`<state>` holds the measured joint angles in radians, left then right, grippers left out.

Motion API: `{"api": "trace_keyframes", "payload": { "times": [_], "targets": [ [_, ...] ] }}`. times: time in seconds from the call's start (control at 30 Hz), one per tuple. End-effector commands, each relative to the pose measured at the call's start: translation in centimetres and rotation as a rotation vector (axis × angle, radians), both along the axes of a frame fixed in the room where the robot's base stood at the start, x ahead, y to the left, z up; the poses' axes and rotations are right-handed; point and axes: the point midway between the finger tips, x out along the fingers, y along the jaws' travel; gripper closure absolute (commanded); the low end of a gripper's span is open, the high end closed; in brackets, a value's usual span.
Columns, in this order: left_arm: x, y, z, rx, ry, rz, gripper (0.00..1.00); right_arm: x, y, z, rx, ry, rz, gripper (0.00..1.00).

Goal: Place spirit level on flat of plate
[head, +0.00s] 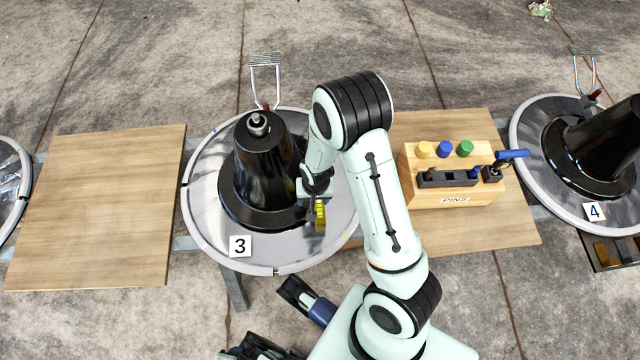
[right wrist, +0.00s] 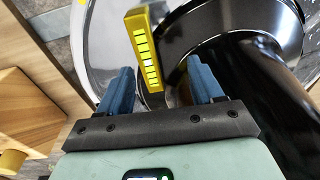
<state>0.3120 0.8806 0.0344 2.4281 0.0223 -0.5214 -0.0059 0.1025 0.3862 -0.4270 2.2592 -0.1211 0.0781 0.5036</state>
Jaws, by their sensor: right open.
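The yellow spirit level (head: 320,216) is a small bar on the front right part of the round grey plate (head: 204,190) marked 3, just beside the wide foot of the black cone (head: 262,165). In the right wrist view the level (right wrist: 144,48) shows a row of bright segments and slants next to the dark foot; its lower end reaches between my fingers. My right gripper (right wrist: 161,88) is open, its two blue fingers apart on either side of the level's near end. My left gripper cannot be made out.
On the right board a wooden pin block (head: 450,185) holds coloured pegs. Plate 4 (head: 530,150) with another black cone is at far right. A wire handle (head: 265,75) stands behind plate 3.

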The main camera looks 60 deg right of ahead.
Motion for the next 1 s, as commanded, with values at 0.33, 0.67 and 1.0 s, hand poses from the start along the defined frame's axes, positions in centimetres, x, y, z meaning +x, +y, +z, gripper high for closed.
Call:
{"api": "trace_keyframes", "payload": {
  "times": [0.33,0.67,1.0],
  "targets": [
    [-3.2,-1.5,2.7,-0.040,0.085,-0.036,0.57,-2.6,0.5,1.5,-0.268,-0.139,-0.002,0.34],
    [0.0,0.1,-0.5,0.001,0.001,0.001,0.57,-1.6,-1.4,-3.3,-0.295,-0.146,-0.004,0.34],
    [2.3,1.2,-1.7,0.030,-0.060,0.025,0.57,-0.7,-2.3,-6.1,-0.293,-0.149,-0.003,0.34]
  ]
}}
